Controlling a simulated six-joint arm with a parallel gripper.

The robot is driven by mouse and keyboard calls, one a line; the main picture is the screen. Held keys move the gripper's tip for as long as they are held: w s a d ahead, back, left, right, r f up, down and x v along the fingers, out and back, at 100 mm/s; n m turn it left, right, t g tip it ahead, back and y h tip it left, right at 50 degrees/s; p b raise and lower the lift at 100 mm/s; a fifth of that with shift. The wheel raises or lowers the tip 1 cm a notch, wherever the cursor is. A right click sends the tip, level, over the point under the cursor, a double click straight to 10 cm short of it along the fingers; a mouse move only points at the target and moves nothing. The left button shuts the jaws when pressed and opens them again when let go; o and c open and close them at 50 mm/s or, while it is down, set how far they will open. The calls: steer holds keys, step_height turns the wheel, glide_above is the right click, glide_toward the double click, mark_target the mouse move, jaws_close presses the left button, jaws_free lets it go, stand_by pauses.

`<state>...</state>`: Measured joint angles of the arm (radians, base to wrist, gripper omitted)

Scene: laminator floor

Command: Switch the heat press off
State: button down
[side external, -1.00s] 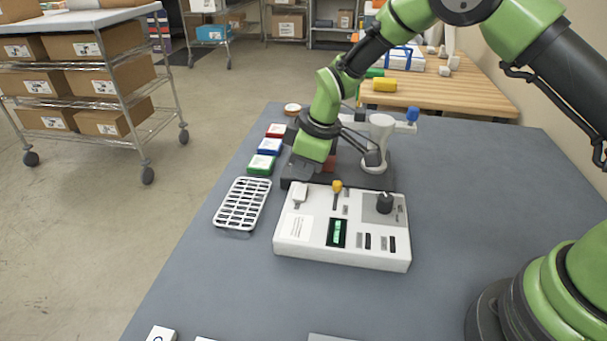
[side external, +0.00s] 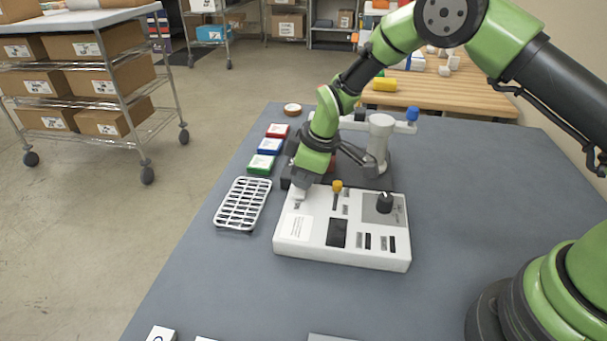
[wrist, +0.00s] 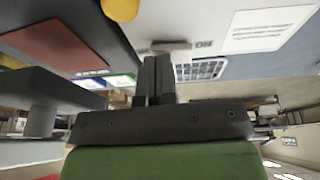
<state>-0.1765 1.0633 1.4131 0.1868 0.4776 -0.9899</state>
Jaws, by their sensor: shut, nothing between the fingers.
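The white control box (side external: 312,222) of the heat press lies on the grey table, with a dark display (side external: 337,233), a yellow-tipped lever (side external: 337,187) and a black dial (side external: 385,203). The press (side external: 379,150), with its pale column and dark base, stands behind it. My gripper (side external: 301,186) is down at the box's back left corner, over the rocker switch, which it mostly hides in the side view. In the wrist view my gripper (wrist: 156,65) is shut and empty, its tips at the grey switch (wrist: 168,46) beside an "ON" label (wrist: 204,44). Contact is unclear.
A white slotted rack (side external: 243,204) lies left of the box. Red, blue and green boxes (side external: 265,150) line the table's left edge, with a tape roll (side external: 292,109) beyond. The table right of the control box is clear up to my base.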

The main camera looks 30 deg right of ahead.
steer(key=shift+s+a+f, duration=0.1)
steer(key=shift+s, duration=0.05)
steer(key=shift+s+a, duration=0.5)
steer(key=shift+r, duration=0.5)
steer(key=a+v, duration=0.1)
steer(key=v, duration=1.2)
steer(key=shift+w+r, duration=0.2)
steer(key=shift+d, duration=0.15)
steer(key=shift+w+d+r, duration=0.3)
steer(key=shift+w+d, duration=0.05)
steer(key=shift+w, duration=0.1)
